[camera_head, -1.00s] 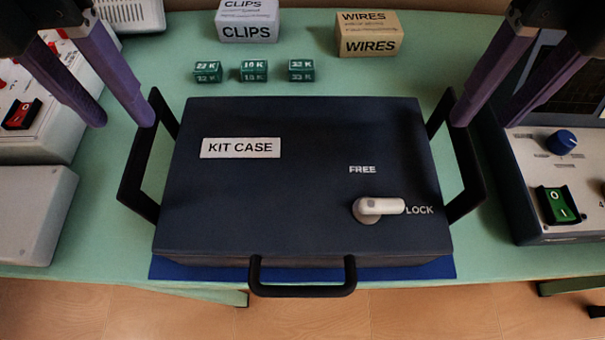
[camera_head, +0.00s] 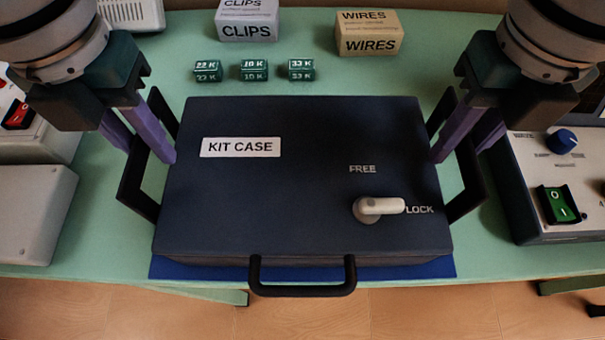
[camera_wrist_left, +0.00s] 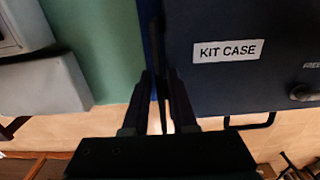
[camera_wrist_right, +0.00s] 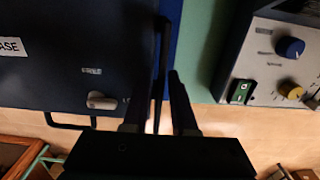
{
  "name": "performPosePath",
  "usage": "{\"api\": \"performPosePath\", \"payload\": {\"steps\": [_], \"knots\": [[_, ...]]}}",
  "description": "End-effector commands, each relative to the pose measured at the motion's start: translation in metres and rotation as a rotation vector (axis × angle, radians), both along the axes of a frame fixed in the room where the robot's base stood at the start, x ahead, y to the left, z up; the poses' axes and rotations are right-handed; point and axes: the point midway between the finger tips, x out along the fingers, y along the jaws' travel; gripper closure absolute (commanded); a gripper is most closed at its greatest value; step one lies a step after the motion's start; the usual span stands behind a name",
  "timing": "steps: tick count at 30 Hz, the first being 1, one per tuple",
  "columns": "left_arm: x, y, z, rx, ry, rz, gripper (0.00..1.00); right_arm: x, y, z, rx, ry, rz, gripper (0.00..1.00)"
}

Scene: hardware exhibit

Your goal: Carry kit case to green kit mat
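The dark kit case (camera_head: 310,205) lies flat on a blue mat (camera_head: 300,272), its white lever (camera_head: 378,208) pointing at LOCK. Its left side handle (camera_head: 135,170) stands between the two purple fingers of my left gripper (camera_head: 148,150). Its right side handle (camera_head: 466,180) stands between the fingers of my right gripper (camera_head: 458,152). Both wrist views show the left gripper (camera_wrist_left: 158,88) and right gripper (camera_wrist_right: 157,88) with fingers apart around the handle bars, gaps visible. I cannot make out a separate green mat.
A CLIPS box (camera_head: 247,22), a WIRES box (camera_head: 368,35) and three small green blocks (camera_head: 254,70) stand behind the case. Grey equipment (camera_head: 35,210) is close on the left. A panel with a green switch (camera_head: 558,205) is close on the right. The table edge is in front.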

Motion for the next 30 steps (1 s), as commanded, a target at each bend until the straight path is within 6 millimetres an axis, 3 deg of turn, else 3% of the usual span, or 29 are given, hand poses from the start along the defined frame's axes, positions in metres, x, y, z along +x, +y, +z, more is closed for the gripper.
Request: {"api": "performPosePath", "payload": {"steps": [1,6,30], "knots": [[0.0001,0.0000,0.0002,0.000,0.000,0.000,0.81,0.0001,-0.0001,0.0001,0.000,0.000,0.000,0.81],[0.0001,0.0000,0.0002,0.000,0.000,0.000,1.00,0.0001,-0.0002,0.0002,0.000,0.000,0.000,1.00],[0.0002,0.0001,0.0005,0.000,0.000,0.000,1.00,0.0002,-0.0003,0.0004,-0.001,0.000,0.000,1.00]]}}
